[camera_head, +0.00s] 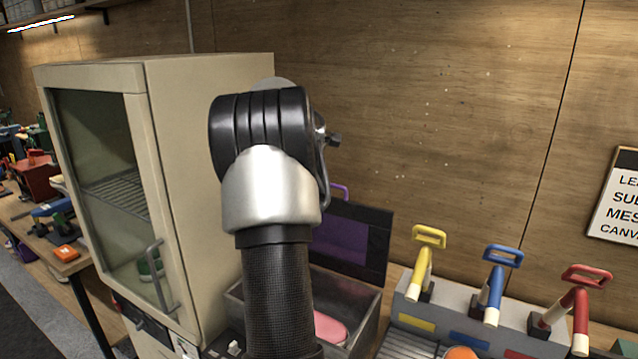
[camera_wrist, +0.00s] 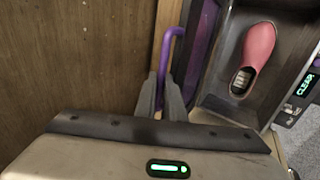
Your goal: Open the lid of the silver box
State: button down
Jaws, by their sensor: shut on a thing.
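The silver box (camera_head: 362,301) stands just right of my arm in the head view, with its inside showing. Its lid (camera_head: 375,240), dark with a purple panel, stands raised at the back of the box. A purple handle (camera_head: 339,189) shows at the lid's top edge, partly behind my arm. In the wrist view my gripper (camera_wrist: 160,100) is shut on the purple handle (camera_wrist: 170,40). A pink shoe (camera_wrist: 258,48) lies inside the box; it also shows in the head view (camera_head: 330,328). My arm hides the gripper in the head view.
A beige cabinet (camera_head: 205,150) with a glass door stands close on the left. Yellow (camera_head: 421,270), blue (camera_head: 494,290) and red (camera_head: 580,310) levers stand on the right. A wooden wall (camera_head: 450,100) is close behind. A display (camera_wrist: 305,87) sits beside the box.

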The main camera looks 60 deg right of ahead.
jog(key=shift+s+a+f, duration=0.1)
jog(key=shift+s+f, duration=0.1)
jog(key=shift+f, duration=0.35)
jog(key=c, duration=1.8)
grip_release()
jog(key=shift+c, duration=0.2)
jog(key=shift+a+r, duration=0.1)
jog(key=w+v, duration=0.1)
jog(key=v, duration=1.7)
jog(key=shift+s+d+r+b, duration=0.3)
jog(key=shift+s+b, duration=0.05)
jog(key=shift+b, duration=0.1)
